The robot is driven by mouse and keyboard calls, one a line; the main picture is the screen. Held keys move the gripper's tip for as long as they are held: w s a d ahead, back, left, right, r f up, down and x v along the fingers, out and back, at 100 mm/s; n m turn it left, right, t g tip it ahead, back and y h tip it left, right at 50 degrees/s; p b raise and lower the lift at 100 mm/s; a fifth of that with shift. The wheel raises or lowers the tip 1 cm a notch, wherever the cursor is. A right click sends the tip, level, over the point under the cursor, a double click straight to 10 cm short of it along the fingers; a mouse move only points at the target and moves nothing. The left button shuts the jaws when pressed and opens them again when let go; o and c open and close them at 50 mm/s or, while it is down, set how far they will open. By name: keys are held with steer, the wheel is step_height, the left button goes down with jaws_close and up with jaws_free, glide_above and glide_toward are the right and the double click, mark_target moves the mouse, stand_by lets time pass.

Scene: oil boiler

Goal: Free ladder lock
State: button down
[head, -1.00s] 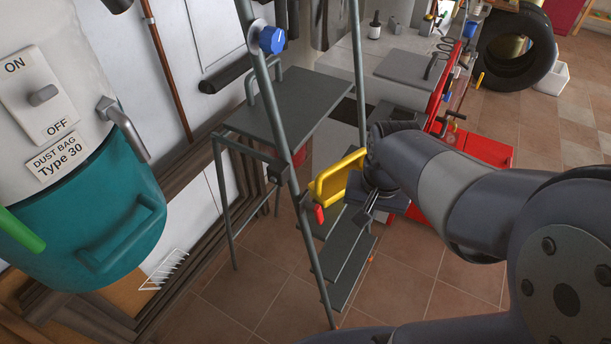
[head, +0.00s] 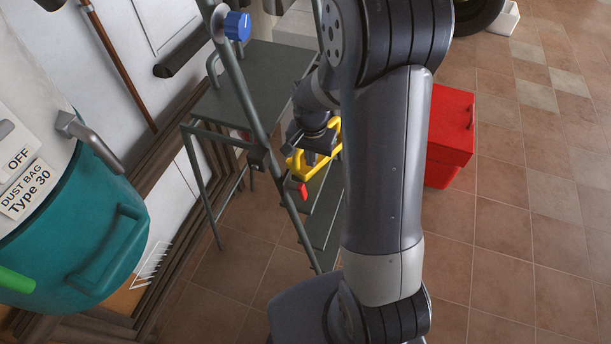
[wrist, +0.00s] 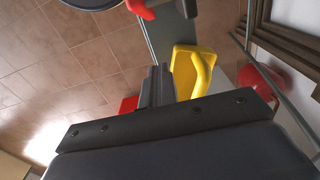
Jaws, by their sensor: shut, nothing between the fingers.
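A grey metal step ladder (head: 243,90) stands left of centre in the head view. A yellow bracket-like handle (head: 298,163) with a red tip (head: 302,191) sits beside its front rail. I take this yellow part as the lock, but cannot be sure. My gripper (head: 313,150) is over the yellow part, partly hidden by my own arm. In the wrist view my gripper (wrist: 158,87) is shut and empty, its fingers just left of the yellow part (wrist: 193,72). I cannot tell whether they touch it.
A blue knob (head: 237,26) is on the ladder's upper rail. A teal dust-bag container (head: 75,240) stands at the left. A red box (head: 450,135) is on the floor to the right. Tiled floor (head: 510,250) is clear at the right.

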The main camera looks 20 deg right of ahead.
mark_target(298, 190)
steer(key=shift+s+a+f+p, duration=0.25)
steer(key=shift+s+a+f, duration=0.15)
steer(key=shift+s+f, duration=0.25)
steer(key=shift+s+a+f+p, duration=0.3)
steer(key=shift+s+a+f, duration=0.1)
steer(key=shift+f, duration=0.35)
steer(key=shift+s+a+f+p, duration=0.25)
steer(key=shift+s+a+f, duration=0.1)
steer(key=shift+s+f, duration=0.3)
steer(key=shift+w, duration=0.1)
steer(key=shift+f, duration=0.1)
steer(key=shift+a+f+g+y+b, duration=0.15)
steer(key=shift+f+g+y+b, duration=0.3)
steer(key=shift+g+y, duration=0.35)
steer(key=shift+s, duration=0.2)
